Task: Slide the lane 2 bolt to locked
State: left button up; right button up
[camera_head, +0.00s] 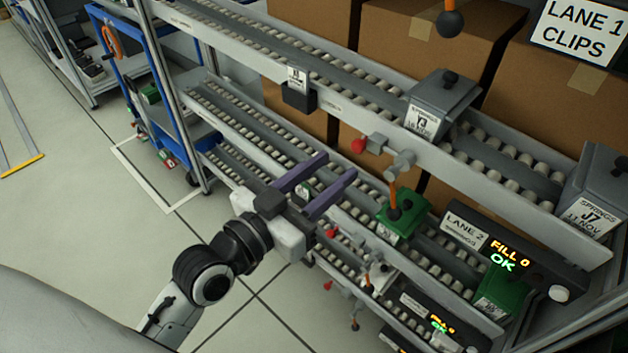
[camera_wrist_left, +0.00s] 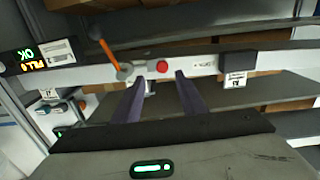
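The lane 2 bolt shows as a red knob (camera_head: 359,145) on a grey fitting at the front rail of the upper roller lane. Beside it an orange lever (camera_head: 393,190) with a dark ball end hangs from a grey pivot. My left gripper (camera_head: 340,164) is open and empty, its purple fingers pointing toward that rail, just short of the knob. In the left wrist view, which looks upside down, the red knob (camera_wrist_left: 162,66) appears just beyond and between the open fingertips (camera_wrist_left: 160,78). The orange lever (camera_wrist_left: 105,50) is to its left. My right gripper is not in view.
The lane 2 display (camera_head: 500,250) reads FILL 0 and OK. A small dark box (camera_head: 298,95) is on the rail left of the knob. Grey bins (camera_head: 440,105) stand on the upper lane; a green bin (camera_head: 402,218) stands below. Floor at left is mostly open.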

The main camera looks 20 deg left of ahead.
pick_arm(q)
jog(key=shift+v, duration=2.2)
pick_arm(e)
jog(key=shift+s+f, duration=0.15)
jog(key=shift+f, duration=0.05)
